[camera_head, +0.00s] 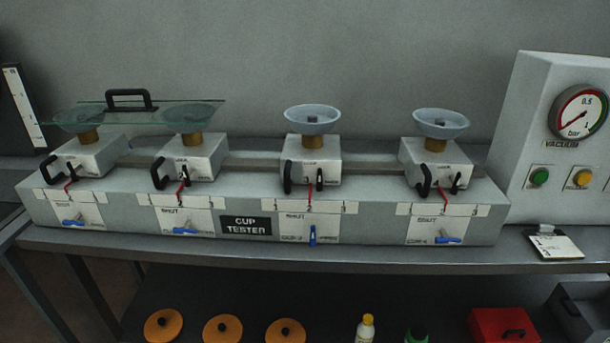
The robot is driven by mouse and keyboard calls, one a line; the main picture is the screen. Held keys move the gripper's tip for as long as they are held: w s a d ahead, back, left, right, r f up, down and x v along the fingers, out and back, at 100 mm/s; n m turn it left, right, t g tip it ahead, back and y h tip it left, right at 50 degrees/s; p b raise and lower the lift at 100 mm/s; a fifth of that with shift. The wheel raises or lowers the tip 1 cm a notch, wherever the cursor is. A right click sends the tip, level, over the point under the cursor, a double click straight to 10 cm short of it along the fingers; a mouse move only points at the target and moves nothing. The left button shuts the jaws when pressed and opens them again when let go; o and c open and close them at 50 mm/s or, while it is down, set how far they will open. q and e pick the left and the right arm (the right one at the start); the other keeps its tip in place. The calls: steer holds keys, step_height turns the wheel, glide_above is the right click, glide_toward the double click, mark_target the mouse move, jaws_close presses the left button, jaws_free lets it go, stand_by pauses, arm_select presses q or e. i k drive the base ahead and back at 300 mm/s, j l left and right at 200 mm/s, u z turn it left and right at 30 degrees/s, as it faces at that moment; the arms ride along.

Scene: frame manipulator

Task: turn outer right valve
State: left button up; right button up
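The outer right valve (448,239) is a small blue lever on the front face of the long grey cup tester (372,228), under its rightmost cup station. Its lever lies roughly horizontal, pointing right. Three other blue valves show along the same front: the far left valve (73,221) and second valve (184,231) lie roughly sideways, and the third valve (312,236) hangs vertical. Neither of my grippers is in view.
Several cup stations with black handles stand on the tester; a glass plate (150,114) covers the two left cups. A gauge panel (520,120) with buttons stands at right, near a clipboard (555,246). The bench front is clear. Orange lids, bottles and a red box (492,325) sit below.

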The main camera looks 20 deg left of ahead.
mark_target(444, 239)
steer(key=l+u, duration=0.1)
steer(key=u, duration=0.25)
steer(key=l+u, duration=0.15)
steer(key=u, duration=0.15)
steer(key=i+l+u, duration=0.1)
steer(key=u, duration=0.25)
steer(key=l+u, duration=0.25)
steer(key=l, duration=0.3)
steer(key=k+l+u, duration=0.2)
steer(key=l, duration=0.3)
steer(key=l+u, duration=0.25)
steer(key=l, duration=0.3)
steer(key=k+l, duration=0.1)
steer(key=l, duration=0.35)
steer(key=k+l, duration=0.1)
steer(key=l, duration=0.35)
